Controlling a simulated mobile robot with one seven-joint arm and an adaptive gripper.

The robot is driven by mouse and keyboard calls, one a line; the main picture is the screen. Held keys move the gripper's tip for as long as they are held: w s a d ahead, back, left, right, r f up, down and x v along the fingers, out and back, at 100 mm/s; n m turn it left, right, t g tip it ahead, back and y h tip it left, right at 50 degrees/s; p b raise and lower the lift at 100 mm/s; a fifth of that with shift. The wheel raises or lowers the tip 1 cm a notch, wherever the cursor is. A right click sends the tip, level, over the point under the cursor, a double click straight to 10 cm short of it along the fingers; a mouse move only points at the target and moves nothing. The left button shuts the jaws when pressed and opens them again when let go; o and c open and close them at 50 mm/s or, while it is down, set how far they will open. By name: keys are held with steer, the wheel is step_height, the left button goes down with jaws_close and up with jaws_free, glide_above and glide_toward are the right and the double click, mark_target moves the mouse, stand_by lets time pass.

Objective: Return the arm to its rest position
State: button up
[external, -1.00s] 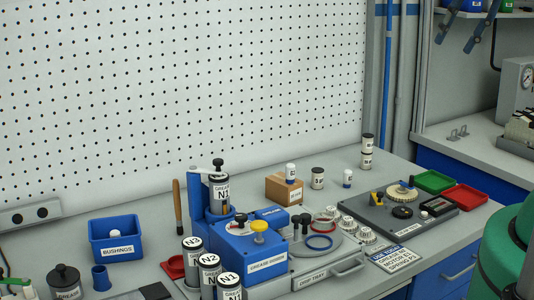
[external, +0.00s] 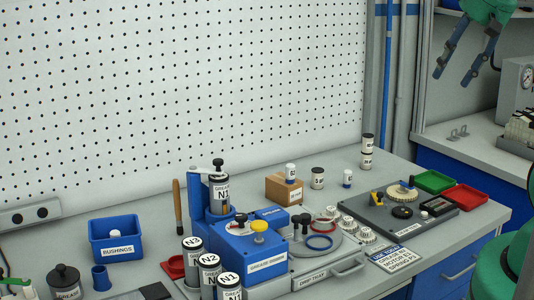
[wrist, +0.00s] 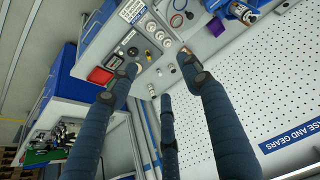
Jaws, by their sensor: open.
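My gripper (external: 452,78) hangs at the upper right of the external view, below my green wrist. Its dark blue fingers are spread apart and point down, with nothing between them. In that view it appears over the gap between the pegboard bench and the side counter, clear of both. In the wrist view my gripper (wrist: 160,72) shows several long blue fingers, open and empty, with the bench beyond their tips. My green arm also shows at the right edge of the external view; the rest of it is out of frame.
The bench holds a blue grease station (external: 255,250), a grey parts plate (external: 375,215), a red tray (external: 466,198), a green tray (external: 435,181) and a blue bushings bin (external: 116,253). The pegboard (external: 180,90) stands behind. A side counter (external: 470,150) is at the right.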

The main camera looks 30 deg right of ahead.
step_height(320, 180, down, 8)
steer(key=b, duration=0.7)
stand_by(0.9)
